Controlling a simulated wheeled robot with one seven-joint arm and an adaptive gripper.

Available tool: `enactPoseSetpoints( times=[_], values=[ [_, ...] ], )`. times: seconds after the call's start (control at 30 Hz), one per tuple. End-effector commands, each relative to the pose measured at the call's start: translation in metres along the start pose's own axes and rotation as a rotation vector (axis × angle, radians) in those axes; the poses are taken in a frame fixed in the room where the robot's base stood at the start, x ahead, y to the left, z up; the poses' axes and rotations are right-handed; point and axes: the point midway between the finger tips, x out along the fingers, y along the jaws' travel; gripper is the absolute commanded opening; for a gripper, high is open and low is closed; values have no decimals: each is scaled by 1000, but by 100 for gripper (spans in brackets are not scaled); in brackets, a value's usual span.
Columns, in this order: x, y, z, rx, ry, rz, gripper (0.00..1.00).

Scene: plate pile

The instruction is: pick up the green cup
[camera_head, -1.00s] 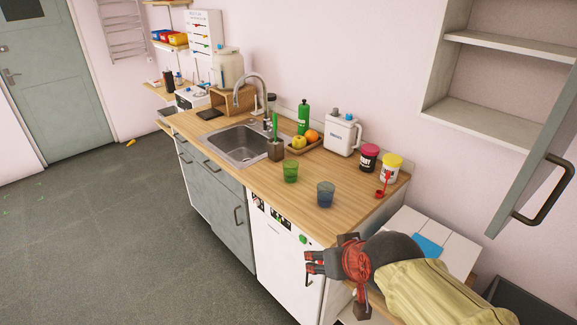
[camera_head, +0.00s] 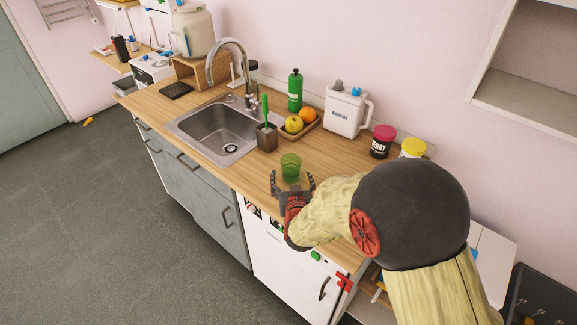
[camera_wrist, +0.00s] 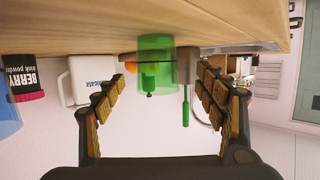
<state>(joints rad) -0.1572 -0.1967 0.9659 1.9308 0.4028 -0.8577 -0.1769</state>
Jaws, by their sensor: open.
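The green cup (camera_head: 290,167) is a see-through tumbler standing on the wooden counter (camera_head: 205,168) in front of the fruit tray. My gripper (camera_head: 292,181) is open and empty, low over the counter's front edge, with the cup just beyond its fingertips. In the wrist view, which is upside down, the green cup (camera_wrist: 155,62) sits between the two spread fingers of my gripper (camera_wrist: 161,78), nearer their far ends.
The sink (camera_head: 215,130) is left. A blue cup (camera_wrist: 8,118) shows at the wrist view's left edge; my arm hides it in the head view.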

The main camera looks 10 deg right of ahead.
Motion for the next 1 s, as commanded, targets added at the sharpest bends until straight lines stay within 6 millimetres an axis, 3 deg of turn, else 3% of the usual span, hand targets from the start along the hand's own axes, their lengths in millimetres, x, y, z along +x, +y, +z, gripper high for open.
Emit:
enactPoseSetpoints(
  times=[0.5, 0.8, 1.0],
  values=[
    [62, 4, -2, 1, -2, 0, 72],
    [66, 4, -4, 0, -2, -1, 72],
    [66, 4, -4, 0, -2, -1, 61]
  ],
)
